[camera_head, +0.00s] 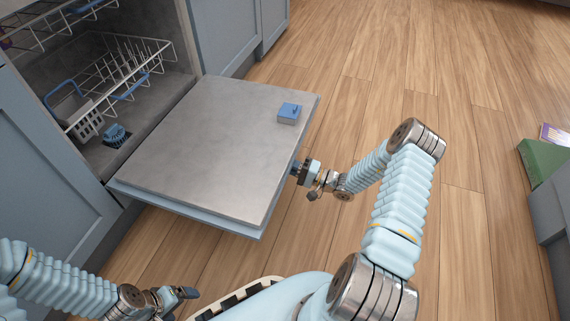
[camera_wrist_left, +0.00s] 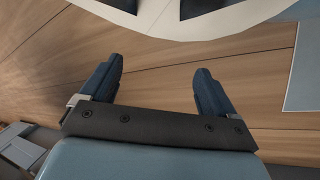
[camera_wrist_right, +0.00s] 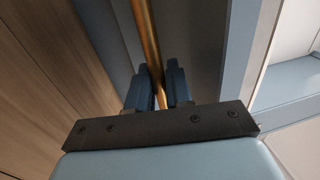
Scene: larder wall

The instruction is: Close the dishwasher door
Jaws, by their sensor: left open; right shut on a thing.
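The dishwasher door (camera_head: 205,145) is folded down, lying open and about level in front of the dishwasher's cavity (camera_head: 95,130). My right gripper (camera_head: 300,172) is at the door's outer right edge in the head view. In the right wrist view its two fingers (camera_wrist_right: 160,88) are shut on a brass-coloured bar handle (camera_wrist_right: 146,45). In the head view the handle is mostly hidden below the door's edge. My left gripper (camera_head: 180,293) is low in the head view, apart from the door. In the left wrist view its fingers (camera_wrist_left: 160,90) are spread and empty.
Inside the dishwasher are wire racks (camera_head: 125,75) and a grey cutlery basket (camera_head: 80,112). A blue dispenser piece (camera_head: 289,112) sits on the door's inner face. Blue-grey cabinets (camera_head: 232,35) flank the opening. A green box (camera_head: 543,160) stands at far right. Wooden floor beyond the door is clear.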

